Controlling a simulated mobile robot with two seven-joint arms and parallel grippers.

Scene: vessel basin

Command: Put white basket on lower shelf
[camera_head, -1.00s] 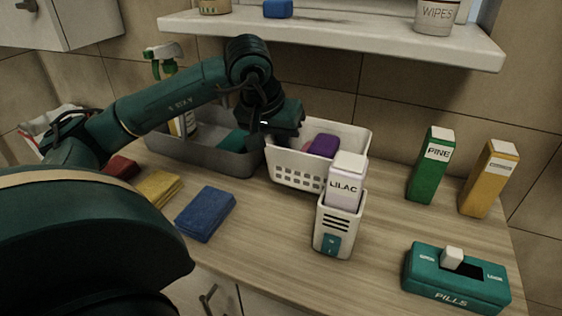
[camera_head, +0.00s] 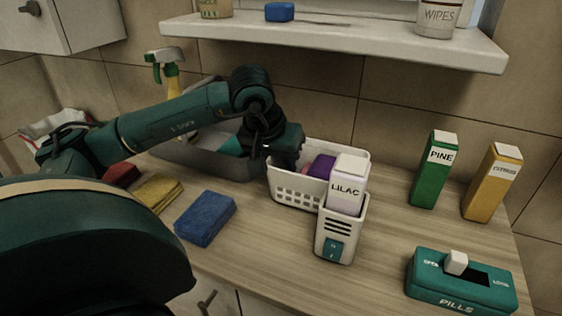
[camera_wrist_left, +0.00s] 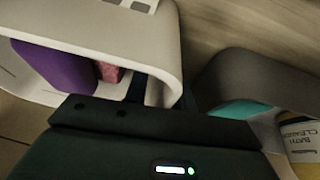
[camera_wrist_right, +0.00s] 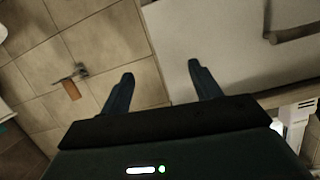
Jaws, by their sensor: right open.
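The white basket (camera_head: 296,190) stands on the counter at the back middle, with a purple item (camera_head: 322,167) and a pink item inside. My left gripper (camera_head: 285,140) is at its left end. In the left wrist view the basket's end wall (camera_wrist_left: 168,45) lies between my fingers, which are shut on its rim. The white wall shelf (camera_head: 340,38) is above the counter; I cannot tell whether it is the lower one. My right gripper (camera_wrist_right: 160,85) is open and empty, outside the head view, in front of a white cabinet front.
A white caddy with a LILAC box (camera_head: 347,185) stands close before the basket. A grey bin (camera_head: 215,165) is left of it. Green PINE (camera_head: 433,175) and yellow (camera_head: 490,185) cartons stand right.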

